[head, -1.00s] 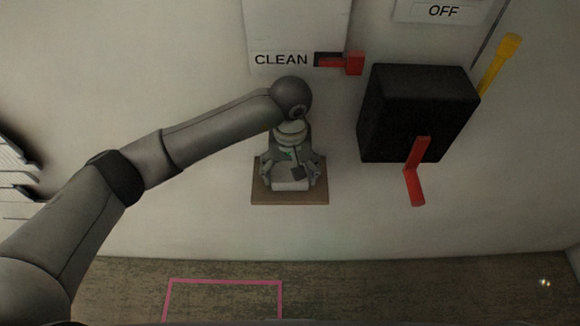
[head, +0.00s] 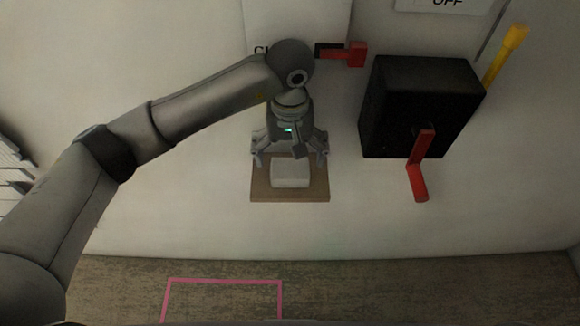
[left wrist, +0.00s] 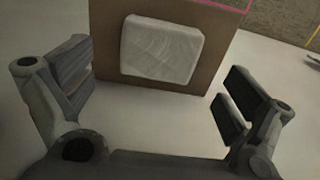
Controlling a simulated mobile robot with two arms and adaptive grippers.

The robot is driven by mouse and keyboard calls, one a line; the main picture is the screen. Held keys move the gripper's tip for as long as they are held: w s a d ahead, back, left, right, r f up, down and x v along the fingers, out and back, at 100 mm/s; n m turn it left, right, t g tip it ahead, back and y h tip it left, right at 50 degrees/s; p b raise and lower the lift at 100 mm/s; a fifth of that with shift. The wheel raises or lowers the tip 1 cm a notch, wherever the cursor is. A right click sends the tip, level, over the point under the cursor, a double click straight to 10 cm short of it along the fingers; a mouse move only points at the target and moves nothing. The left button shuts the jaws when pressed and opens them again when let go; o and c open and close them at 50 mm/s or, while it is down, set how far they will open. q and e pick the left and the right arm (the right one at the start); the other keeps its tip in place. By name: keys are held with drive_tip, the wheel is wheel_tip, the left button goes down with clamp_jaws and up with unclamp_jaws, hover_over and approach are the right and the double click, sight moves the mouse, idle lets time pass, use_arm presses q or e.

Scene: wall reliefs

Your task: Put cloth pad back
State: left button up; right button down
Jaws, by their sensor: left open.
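The white cloth pad (head: 291,174) lies on a small brown wooden board (head: 262,186) at the wall in the head view. In the left wrist view the pad (left wrist: 162,49) rests near the middle of the board (left wrist: 215,38). My left gripper (head: 290,160) is open and empty, just above the pad in the head view picture. In the left wrist view its fingers (left wrist: 160,92) are spread wide apart with the pad beyond them, not touching it. My right gripper is not in view.
A black box (head: 415,105) with a red lever (head: 416,180) is to the right of the board. A red handle (head: 356,54) and a yellow bar (head: 506,56) are higher up. A pink outline (head: 225,281) marks the floor below. The wall around the board's lower part is clear.

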sight(290, 168)
use_arm(q)
wheel_tip(290, 168, up, 7)
drive_tip(key=b, duration=0.1)
drive_tip(key=shift+b, duration=0.35)
